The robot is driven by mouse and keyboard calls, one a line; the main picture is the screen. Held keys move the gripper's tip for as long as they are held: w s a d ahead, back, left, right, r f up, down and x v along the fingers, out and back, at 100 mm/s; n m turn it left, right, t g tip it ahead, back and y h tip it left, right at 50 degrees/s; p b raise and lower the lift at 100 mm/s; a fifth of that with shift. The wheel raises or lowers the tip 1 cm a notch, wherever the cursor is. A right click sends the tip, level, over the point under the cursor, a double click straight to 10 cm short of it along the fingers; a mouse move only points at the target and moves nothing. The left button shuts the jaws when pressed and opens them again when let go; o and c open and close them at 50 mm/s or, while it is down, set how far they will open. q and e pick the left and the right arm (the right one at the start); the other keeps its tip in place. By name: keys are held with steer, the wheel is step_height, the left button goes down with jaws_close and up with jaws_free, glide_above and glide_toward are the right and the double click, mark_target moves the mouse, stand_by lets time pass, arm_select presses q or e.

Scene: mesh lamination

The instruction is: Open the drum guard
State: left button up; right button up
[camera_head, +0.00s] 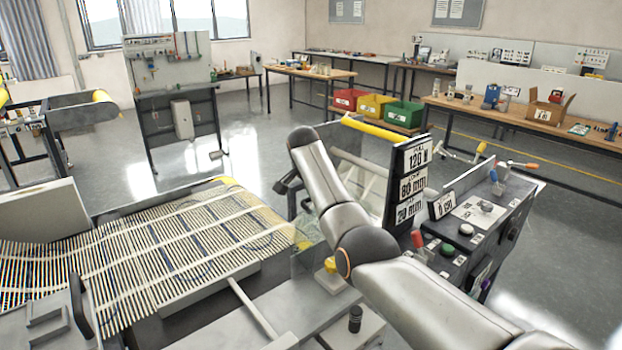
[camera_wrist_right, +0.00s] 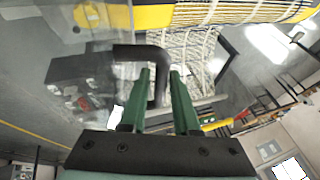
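The drum guard appears as a clear panel with a yellow top edge (camera_head: 375,131) in the head view, behind my right arm. In the right wrist view a yellow edge (camera_wrist_right: 152,17) crosses the top, with a black bent handle (camera_wrist_right: 150,54) below it. My right gripper (camera_wrist_right: 160,72) has two green fingers standing apart. One leg of the handle shows in the gap between them; whether either finger touches it I cannot tell. In the head view my right arm hides its own gripper and part of the guard. My left gripper is in neither view.
A slatted conveyor bed (camera_head: 130,245) lies at the left of the machine. A control panel (camera_head: 470,225) with buttons and upright number signs (camera_head: 412,180) stands at the right, close to my right arm. Workbenches and coloured bins (camera_head: 375,106) stand farther back across open floor.

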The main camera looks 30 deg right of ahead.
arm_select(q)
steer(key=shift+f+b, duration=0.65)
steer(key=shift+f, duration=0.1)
arm_select(e)
steer(key=v, duration=0.9)
steer(key=shift+s+f, duration=0.1)
